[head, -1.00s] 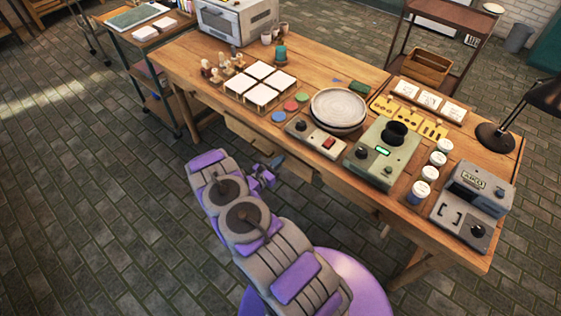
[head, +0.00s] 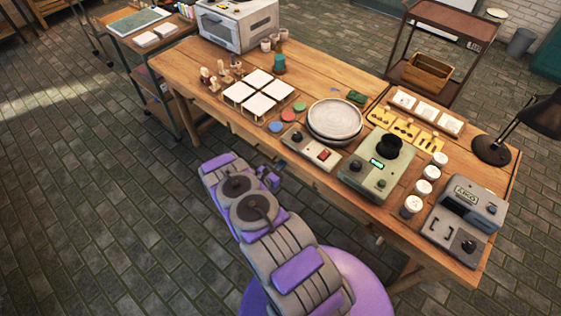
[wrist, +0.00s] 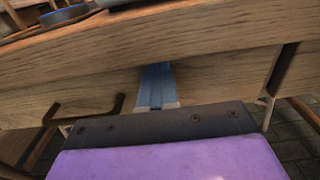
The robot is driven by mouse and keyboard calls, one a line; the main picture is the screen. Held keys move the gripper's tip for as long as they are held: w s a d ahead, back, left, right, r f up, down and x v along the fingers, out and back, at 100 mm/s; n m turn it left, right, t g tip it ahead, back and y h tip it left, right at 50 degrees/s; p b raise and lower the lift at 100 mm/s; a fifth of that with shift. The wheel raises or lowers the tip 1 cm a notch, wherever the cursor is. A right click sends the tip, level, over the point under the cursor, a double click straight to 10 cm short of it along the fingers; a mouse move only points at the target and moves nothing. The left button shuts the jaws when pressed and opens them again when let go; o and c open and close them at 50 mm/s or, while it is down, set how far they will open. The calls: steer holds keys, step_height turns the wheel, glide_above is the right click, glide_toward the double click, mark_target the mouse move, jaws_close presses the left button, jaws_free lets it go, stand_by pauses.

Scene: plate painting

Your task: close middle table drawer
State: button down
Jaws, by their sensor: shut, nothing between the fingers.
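The wooden table (head: 190,92) runs diagonally across the head view. In the wrist view, a wooden drawer front (wrist: 215,75) lies under the tabletop edge (wrist: 200,35), with a dark bar handle (wrist: 90,112) at the lower left. My gripper (wrist: 157,75) is shut and empty, its blue fingers pointing at the drawer front, right of the handle. I cannot tell whether the tips touch the wood. In the head view my gripper (head: 274,170) is at the table's front side, below the tabletop. My arm hides part of that front, and how far the drawer stands out is unclear.
The tabletop holds white tiles (head: 259,91), a pottery wheel plate (head: 335,118), a grey-green device (head: 376,165), several jars (head: 421,189) and a black lamp (head: 492,150). A shelf cart (head: 150,45) stands at the left. The floor left of my arm is clear.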

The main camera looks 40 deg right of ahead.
steer(key=shift+s+d+r, duration=0.15)
steer(key=shift+d+r, duration=0.1)
steer(key=shift+d, duration=0.3)
steer(key=a+p, duration=0.3)
steer(key=a, duration=1.2)
step_height(320, 180, up, 19)
steer(key=s+d+m+g+y, duration=0.1)
steer(key=s+d+m+g, duration=0.1)
steer(key=m+g, duration=0.45)
steer(key=s+a+r+m+g+y, duration=0.1)
steer(key=s+a+r+m+y, duration=0.2)
steer(key=r, duration=0.4)
steer(key=s+a+r+m+g+y, duration=0.1)
steer(key=s+r+m+g+y, duration=0.1)
steer(key=s+r+m, duration=0.3)
steer(key=s+a+r+m+t+y, duration=0.2)
steer(key=s+a+r+y, duration=0.4)
steer(key=s+a, duration=0.4)
steer(key=s+a+r+m+t+y, duration=0.2)
steer(key=s+a+r+t+y, duration=0.2)
steer(key=s+a+r, duration=0.4)
steer(key=s+a+y, duration=0.1)
steer(key=s+a, duration=0.1)
steer(key=a, duration=0.2)
steer(key=shift+s+y, duration=0.4)
